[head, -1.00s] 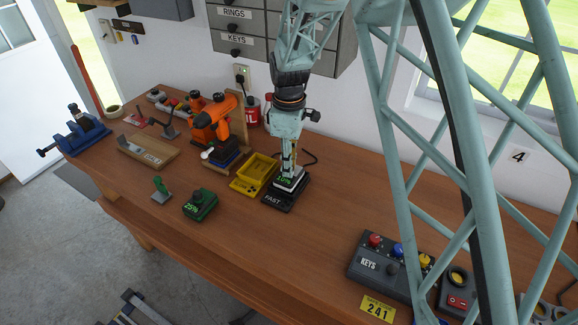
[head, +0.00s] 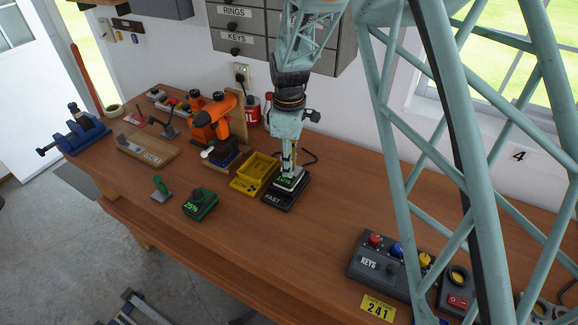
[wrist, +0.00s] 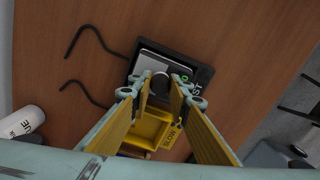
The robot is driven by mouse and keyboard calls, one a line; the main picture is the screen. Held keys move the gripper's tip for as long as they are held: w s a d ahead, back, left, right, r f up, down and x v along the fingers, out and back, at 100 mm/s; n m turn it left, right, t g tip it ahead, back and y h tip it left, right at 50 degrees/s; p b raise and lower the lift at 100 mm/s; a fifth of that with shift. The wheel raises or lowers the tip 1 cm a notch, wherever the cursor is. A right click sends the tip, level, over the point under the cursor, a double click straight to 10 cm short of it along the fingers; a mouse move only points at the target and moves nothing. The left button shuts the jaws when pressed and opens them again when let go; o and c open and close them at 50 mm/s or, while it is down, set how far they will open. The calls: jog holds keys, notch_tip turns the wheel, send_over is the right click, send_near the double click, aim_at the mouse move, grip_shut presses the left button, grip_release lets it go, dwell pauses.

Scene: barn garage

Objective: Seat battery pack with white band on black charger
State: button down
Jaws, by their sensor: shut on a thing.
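The black charger (head: 272,199), marked FAST, stands on the bench. The battery pack with the white band (head: 291,184) is over it, upright, with a green readout on its front. I cannot tell whether it is fully down in the charger. My gripper (head: 288,172) points straight down and is shut on the pack's top knob. In the wrist view my gripper's fingertips (wrist: 160,92) close around the dark round knob, with the pack (wrist: 150,63) and the charger's rim (wrist: 203,73) beyond. The fingers hide part of the pack.
An empty yellow charger (head: 246,187), marked SLOW, stands just left of the black one. A green pack (head: 201,204) reading 25% is farther left. An orange tool (head: 212,119) stands behind. A dark cable (wrist: 85,30) lies near the charger.

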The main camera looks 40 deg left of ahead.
jog(key=shift+f, duration=0.1)
jog(key=c, duration=2.4)
grip_release()
jog(key=shift+o, duration=0.2)
jog(key=o, duration=0.6)
jog(key=shift+c, duration=0.2)
jog(key=shift+r, duration=0.2)
jog(key=shift+r+p, duration=1.8)
jog(key=shift+r, duration=2.5)
